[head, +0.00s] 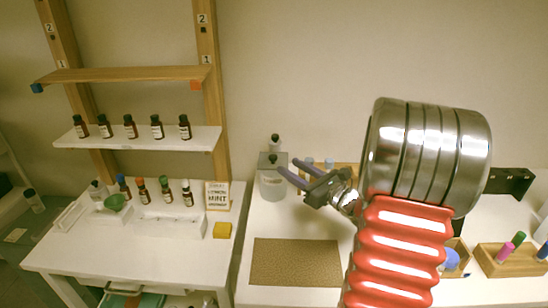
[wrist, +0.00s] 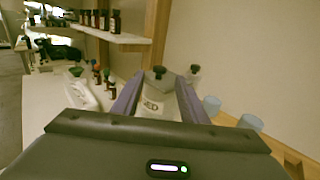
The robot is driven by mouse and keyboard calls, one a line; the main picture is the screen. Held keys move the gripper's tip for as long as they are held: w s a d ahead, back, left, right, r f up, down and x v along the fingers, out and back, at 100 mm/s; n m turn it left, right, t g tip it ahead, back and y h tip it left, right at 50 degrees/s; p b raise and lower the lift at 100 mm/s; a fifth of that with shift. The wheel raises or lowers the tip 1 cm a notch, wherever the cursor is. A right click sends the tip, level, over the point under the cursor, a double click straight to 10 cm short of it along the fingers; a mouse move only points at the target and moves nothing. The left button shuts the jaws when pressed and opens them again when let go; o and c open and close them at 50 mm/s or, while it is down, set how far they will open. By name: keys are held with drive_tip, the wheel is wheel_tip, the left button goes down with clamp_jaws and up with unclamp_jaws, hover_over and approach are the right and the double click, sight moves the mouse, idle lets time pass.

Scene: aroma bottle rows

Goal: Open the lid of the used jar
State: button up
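The used jar (head: 271,184) is a pale, clear-looking container on the white table, left of my gripper in the head view. In the wrist view the jar (wrist: 156,104) has a label partly reading "ED". Its grey lid (head: 272,163) with a dark knob sits on top; the lid (wrist: 155,82) also shows in the wrist view. My gripper (head: 288,167) is open and empty, its purple fingers pointing at the jar from the right. In the wrist view the fingers (wrist: 156,88) frame the jar and lid left and right. Contact cannot be told.
A second bottle with a dark knob (head: 275,143) stands behind the jar. Blue-topped containers (wrist: 211,107) stand right of the fingers in the wrist view. A brown mat (head: 297,262) lies in front.

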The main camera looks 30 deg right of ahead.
sight(276, 159)
drive_tip(key=w, duration=0.3)
drive_tip(key=w+a, duration=0.1)
drive_tip(key=w, duration=0.4)
drive_tip(key=shift+w+a, duration=0.15)
drive_tip(key=shift+w, duration=0.25)
drive_tip(key=shift+c, duration=0.3)
clamp_jaws()
